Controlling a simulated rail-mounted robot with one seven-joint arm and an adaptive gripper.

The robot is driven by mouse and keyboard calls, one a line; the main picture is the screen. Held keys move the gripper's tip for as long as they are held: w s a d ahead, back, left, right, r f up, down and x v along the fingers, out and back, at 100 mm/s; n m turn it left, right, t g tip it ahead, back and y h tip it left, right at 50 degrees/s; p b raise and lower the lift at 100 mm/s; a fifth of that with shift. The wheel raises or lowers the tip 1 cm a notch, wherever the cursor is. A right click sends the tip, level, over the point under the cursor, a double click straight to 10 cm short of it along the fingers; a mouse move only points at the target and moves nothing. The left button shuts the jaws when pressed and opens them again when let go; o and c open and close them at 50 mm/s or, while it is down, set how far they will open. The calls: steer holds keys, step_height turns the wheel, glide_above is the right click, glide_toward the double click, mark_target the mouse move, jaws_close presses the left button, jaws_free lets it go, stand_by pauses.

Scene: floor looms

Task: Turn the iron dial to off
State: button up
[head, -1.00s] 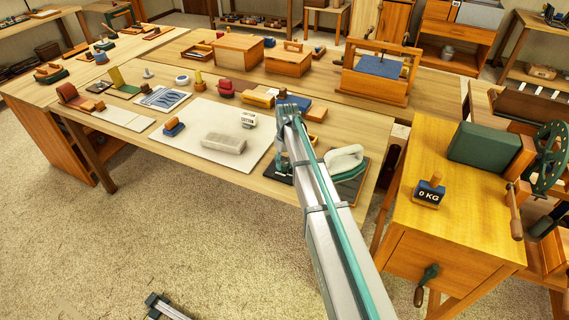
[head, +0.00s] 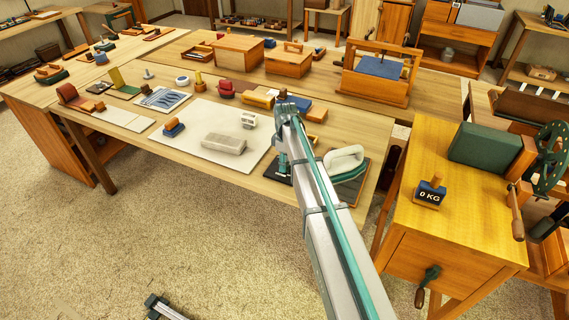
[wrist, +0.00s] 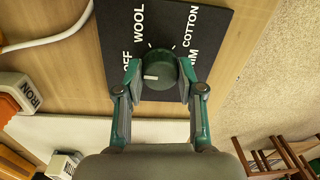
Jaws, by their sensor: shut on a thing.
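In the wrist view, a round dark green dial (wrist: 160,70) stands on a black panel (wrist: 215,25) lettered OFF, WOOL, COTTON and a partly hidden word. A short white mark on its face runs left, toward the side of the OFF lettering. Whether it lines up exactly with OFF, I cannot tell. My gripper (wrist: 160,88) is shut on the dial, one finger on each side. In the head view, my gripper (head: 283,168) is over the dark panel and the dial is hidden.
A white board (head: 195,150) with a pale block (head: 224,143) lies to the left. A small white block (head: 249,120) stands behind. A yellow cabinet (head: 440,225) stands to the right.

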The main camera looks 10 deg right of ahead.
steer(key=shift+n, duration=0.4)
steer(key=o, duration=1.1)
steer(key=shift+o, duration=0.2)
steer(key=shift+r, duration=0.1)
step_height(320, 180, up, 12)
steer(key=shift+w, duration=0.25)
steer(key=shift+d, duration=0.1)
